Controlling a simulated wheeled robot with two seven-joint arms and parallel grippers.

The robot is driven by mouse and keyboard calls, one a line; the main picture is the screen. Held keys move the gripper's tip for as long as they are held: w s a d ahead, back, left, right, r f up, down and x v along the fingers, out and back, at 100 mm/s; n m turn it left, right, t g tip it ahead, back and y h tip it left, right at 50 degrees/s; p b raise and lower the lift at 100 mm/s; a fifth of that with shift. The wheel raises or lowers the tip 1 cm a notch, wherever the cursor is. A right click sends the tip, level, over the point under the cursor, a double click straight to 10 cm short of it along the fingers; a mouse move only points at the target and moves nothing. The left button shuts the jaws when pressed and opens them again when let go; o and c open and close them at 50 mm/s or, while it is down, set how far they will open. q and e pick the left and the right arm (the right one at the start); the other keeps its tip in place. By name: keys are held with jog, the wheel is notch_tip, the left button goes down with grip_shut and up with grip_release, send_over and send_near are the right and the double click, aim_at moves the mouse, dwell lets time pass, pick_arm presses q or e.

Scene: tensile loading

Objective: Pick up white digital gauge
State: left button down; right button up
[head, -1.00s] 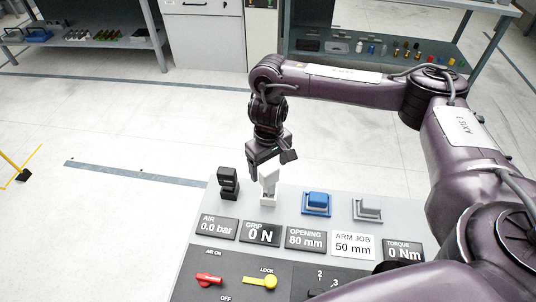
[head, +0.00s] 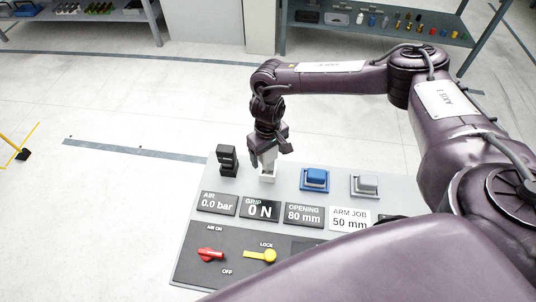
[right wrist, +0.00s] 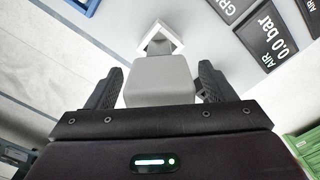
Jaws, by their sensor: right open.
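The white digital gauge (head: 267,158) stands upright in a small white holder (head: 267,175) on the grey panel. My right gripper (head: 269,154) is above the panel with its fingers around the gauge's upper part. In the right wrist view the gauge (right wrist: 158,80) is a pale grey-white block between the two black fingers of my right gripper (right wrist: 158,74). A gap shows on each side, so the gripper is open and not clamped. The white holder (right wrist: 163,35) shows beyond the block. The gauge's display face is not visible. My left gripper is out of view.
A black device (head: 228,160) stands left of the gauge. A blue block (head: 315,178) and a grey block (head: 365,184) sit to the right. Label plates, a red handle (head: 210,254) and a yellow handle (head: 260,256) are in front. A shelf (head: 380,30) stands far behind.

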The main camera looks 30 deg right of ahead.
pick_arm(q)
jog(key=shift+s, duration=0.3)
pick_arm(e)
jog(key=c, duration=1.2)
jog(key=shift+r, duration=0.1)
jog(key=shift+c, duration=0.2)
